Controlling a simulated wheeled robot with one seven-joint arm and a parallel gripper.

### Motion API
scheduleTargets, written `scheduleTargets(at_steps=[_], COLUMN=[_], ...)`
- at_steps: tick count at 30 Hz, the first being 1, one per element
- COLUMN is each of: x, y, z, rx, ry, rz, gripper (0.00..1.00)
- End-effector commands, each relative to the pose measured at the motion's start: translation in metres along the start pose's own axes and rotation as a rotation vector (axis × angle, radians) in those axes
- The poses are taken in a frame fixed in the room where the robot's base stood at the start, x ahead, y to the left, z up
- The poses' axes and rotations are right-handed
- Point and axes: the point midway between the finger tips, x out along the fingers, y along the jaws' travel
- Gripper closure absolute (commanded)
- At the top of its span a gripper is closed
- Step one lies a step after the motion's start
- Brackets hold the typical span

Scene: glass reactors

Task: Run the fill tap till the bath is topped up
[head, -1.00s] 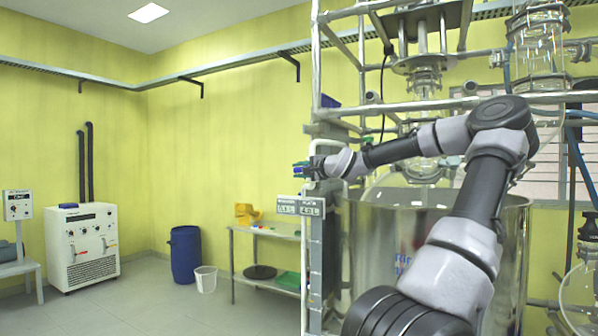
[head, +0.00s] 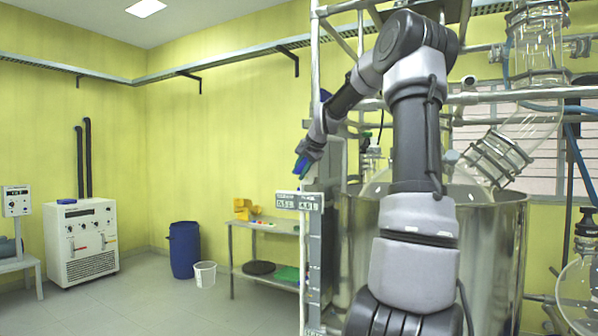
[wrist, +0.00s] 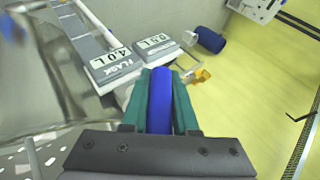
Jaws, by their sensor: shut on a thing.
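My gripper (head: 303,165) is at the left front post of the glass rig, pointing down and to the left. In the wrist view its two teal fingers (wrist: 160,100) are shut on a blue handle (wrist: 160,97), which looks like the tap's lever. The rest of the tap is hidden. The bath is a large steel vessel (head: 500,245) to the right of the post; its wall also shows in the wrist view (wrist: 30,85). The water level cannot be seen. Two displays stand below the gripper; the one marked FLASK (wrist: 112,65) reads 4.0 L, the other (wrist: 155,46) seemingly 0.5 L.
A tilted glass vessel (head: 497,158) hangs above the bath, among rig tubes. A grey table (head: 266,228) with a yellow item (head: 246,209) stands left of the post. A blue drum (head: 184,250) and a white bucket (head: 205,275) are farther left. Floor there is clear.

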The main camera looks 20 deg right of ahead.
Motion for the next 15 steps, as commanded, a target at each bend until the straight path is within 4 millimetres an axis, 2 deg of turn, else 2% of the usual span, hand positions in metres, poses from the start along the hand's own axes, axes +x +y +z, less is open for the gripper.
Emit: scheduleTargets(at_steps=[15], x=[-0.0021], y=[0.0019], z=[-0.0059], rx=[-0.057], ry=[0.013], rz=[0.126], gripper=[1.00])
